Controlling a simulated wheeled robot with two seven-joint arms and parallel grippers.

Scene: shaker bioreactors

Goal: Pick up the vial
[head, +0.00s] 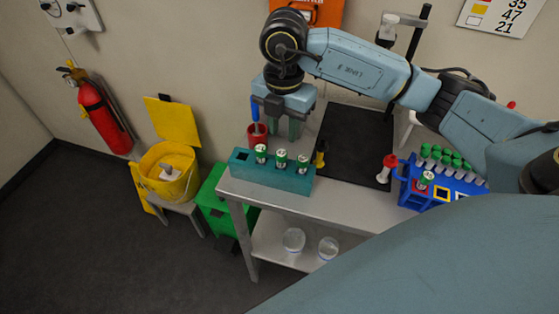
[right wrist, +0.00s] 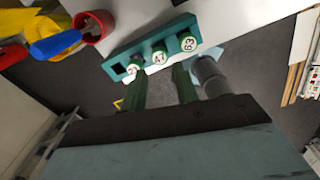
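Three vials with green caps and white numbered tops stand in a teal rack (head: 243,168) on the table: a left vial (head: 260,153), a middle vial (head: 281,159) and a right vial (head: 302,164). The rack's leftmost slot is empty. In the right wrist view, the vial marked 63 (right wrist: 189,43) is at the right end, beside the middle vial (right wrist: 159,58) and the left vial (right wrist: 134,68). My right gripper (head: 283,127) is open and empty, above and behind the rack. Its two green fingers are spread apart in the right wrist view (right wrist: 160,82). My left gripper is not in view.
A red cup (head: 257,134) with a blue-handled item stands behind the rack. A black mat (head: 354,142) lies to the right. A blue rack (head: 416,190) with several green-capped tubes stands farther right. A yellow bin (head: 168,180) and green box (head: 212,211) stand left of the table.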

